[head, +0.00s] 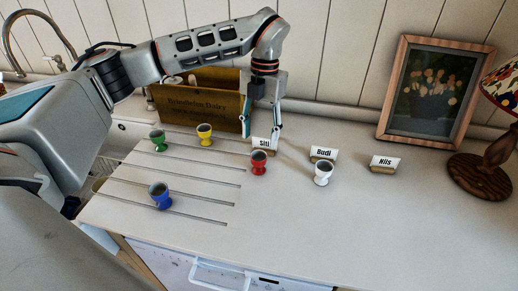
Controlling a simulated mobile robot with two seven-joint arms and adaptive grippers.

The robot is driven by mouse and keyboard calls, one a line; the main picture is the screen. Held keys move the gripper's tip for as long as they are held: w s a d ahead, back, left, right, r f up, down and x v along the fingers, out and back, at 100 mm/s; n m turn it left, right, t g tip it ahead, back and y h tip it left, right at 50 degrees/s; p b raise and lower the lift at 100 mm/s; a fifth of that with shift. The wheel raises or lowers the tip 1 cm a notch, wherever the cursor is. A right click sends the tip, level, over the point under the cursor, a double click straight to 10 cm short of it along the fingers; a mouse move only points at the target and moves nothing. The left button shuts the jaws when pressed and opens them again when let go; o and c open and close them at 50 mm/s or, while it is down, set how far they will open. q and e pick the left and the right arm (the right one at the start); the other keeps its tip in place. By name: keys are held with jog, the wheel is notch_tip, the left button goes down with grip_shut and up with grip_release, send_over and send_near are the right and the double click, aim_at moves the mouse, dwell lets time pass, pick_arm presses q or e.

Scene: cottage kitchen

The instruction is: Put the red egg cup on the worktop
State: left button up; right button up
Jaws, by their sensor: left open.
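The red egg cup (258,164) stands upright on the pale worktop (330,225), just in front of the name card "Siti" (262,143). My left gripper (261,128) points down above and behind the red egg cup, near the card. Its two fingers are apart and nothing shows between them. The gripper is clear of the red egg cup. My right gripper is not in view.
A white egg cup (323,174) stands before the card "Budi" (323,154); the card "Niis" (384,164) has none. Green (158,141), yellow (204,132) and blue (160,196) egg cups stand on the grooved area. A wooden box (205,110), framed picture (436,92) and lamp (488,165) stand behind.

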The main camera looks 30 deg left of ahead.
pick_arm(q)
jog(key=shift+w+r, duration=0.15)
jog(key=shift+r, duration=0.95)
jog(key=shift+w+r, duration=0.1)
jog(key=shift+r, duration=0.95)
